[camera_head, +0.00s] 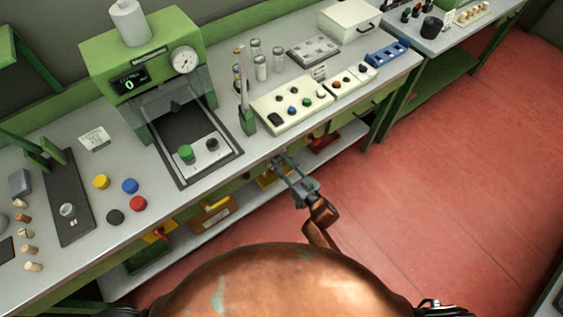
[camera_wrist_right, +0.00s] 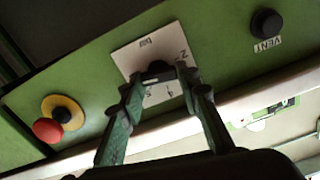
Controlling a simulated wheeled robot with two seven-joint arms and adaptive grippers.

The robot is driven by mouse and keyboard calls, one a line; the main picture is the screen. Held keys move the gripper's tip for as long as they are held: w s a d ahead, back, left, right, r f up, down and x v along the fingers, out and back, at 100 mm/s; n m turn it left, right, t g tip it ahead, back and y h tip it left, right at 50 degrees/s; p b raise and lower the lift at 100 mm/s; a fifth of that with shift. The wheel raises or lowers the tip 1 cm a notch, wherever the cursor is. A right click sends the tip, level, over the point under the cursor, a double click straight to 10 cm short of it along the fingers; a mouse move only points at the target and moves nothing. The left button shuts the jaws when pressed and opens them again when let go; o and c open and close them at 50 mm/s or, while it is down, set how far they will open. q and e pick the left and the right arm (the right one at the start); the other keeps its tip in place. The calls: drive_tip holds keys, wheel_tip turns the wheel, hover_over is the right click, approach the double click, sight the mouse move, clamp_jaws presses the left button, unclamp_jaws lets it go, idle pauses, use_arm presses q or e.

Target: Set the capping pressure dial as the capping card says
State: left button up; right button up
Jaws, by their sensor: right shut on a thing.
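The dial is a black knob (camera_wrist_right: 159,69) on a white square plate (camera_wrist_right: 136,51) marked "bar", on the green front panel in the right wrist view. The fingers of my right gripper (camera_wrist_right: 162,84) are shut on the knob, one on each side. Some scale marks show below it, but its setting is not readable. In the head view my right gripper (camera_head: 287,166) reaches the bench front, and the dial is hidden there. A small white card (camera_head: 94,139) stands on the bench left of the green capping machine (camera_head: 140,55); its print is too small to read. My left gripper is not in view.
A red button on a yellow base (camera_wrist_right: 52,122) and a black VENT knob (camera_wrist_right: 266,23) flank the dial. A round white gauge (camera_head: 184,59) is on the machine. Coloured caps and corks lie on the bench at left. The red floor at right is clear.

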drive_tip(key=shift+n, duration=0.4)
drive_tip(key=shift+c, duration=0.2)
drive_tip(key=n, duration=0.4)
drive_tip(key=shift+s, duration=0.1)
drive_tip(key=n, duration=0.3)
drive_tip(key=n+b, duration=0.1)
drive_tip(key=n, duration=0.6)
drive_tip(key=shift+s+a+f, duration=0.15)
drive_tip(key=shift+a+f, duration=0.05)
drive_tip(key=shift+f, duration=0.1)
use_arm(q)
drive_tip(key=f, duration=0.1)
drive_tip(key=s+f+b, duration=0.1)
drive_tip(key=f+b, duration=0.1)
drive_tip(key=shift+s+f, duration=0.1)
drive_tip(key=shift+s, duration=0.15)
use_arm(e)
drive_tip(key=n, duration=0.4)
drive_tip(key=shift+n, duration=0.4)
drive_tip(key=o, duration=1.2)
drive_tip(key=shift+c, duration=0.2)
